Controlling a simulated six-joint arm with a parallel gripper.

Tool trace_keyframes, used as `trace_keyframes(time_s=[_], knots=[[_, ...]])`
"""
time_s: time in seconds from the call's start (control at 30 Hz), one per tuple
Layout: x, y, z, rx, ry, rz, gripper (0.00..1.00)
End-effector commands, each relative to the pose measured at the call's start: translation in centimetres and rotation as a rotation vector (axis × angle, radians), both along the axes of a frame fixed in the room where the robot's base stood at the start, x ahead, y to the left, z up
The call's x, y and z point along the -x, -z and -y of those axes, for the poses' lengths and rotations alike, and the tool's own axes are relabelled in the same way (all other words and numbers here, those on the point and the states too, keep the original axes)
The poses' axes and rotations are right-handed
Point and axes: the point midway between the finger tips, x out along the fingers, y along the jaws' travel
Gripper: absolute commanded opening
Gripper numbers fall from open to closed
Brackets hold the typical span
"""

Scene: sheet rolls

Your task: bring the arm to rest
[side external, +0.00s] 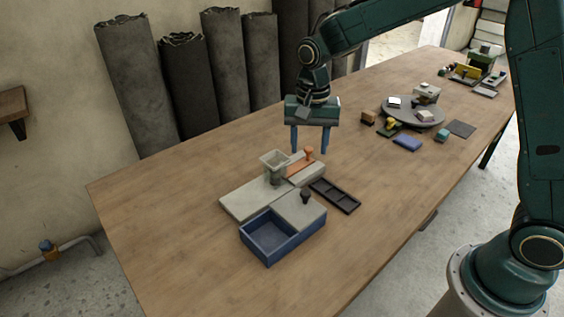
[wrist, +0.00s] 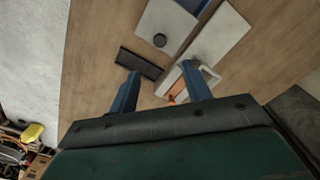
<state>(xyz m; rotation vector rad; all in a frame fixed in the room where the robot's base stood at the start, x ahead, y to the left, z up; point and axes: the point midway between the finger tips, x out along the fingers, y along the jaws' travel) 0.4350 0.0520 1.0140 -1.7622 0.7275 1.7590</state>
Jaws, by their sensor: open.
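My gripper (side external: 310,150) hangs fingers-down above the wooden table (side external: 175,200) in the side view. Its two blue fingers are apart with nothing between them. In the wrist view my gripper (wrist: 163,86) is also open and empty. In the side view, a grey board with a small square funnel-like cup (side external: 275,163) and an orange knobbed piece (side external: 305,163) lies below and in front of the fingers. A black divided tray (side external: 335,196) lies beside it. A blue box (side external: 272,245) with a grey lid (side external: 300,207) and dark knob stands at the front.
A round grey turntable (side external: 415,112) with small blocks stands further right, with a blue block (side external: 407,142) and a dark square (side external: 461,128) near it. Dark sheet rolls (side external: 225,65) lean on the wall behind the table. The table's left part is clear.

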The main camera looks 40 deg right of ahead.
Motion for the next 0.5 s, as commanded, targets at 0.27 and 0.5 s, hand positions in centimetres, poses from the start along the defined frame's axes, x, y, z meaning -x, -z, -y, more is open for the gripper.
trace_keyframes(time_s=[0.27, 0.5], knots=[[1.2, -2.1, 0.5, -0.003, -0.045, 0.033, 0.48], [4.3, -5.9, 1.5, -0.002, -0.15, 0.101, 0.48]])
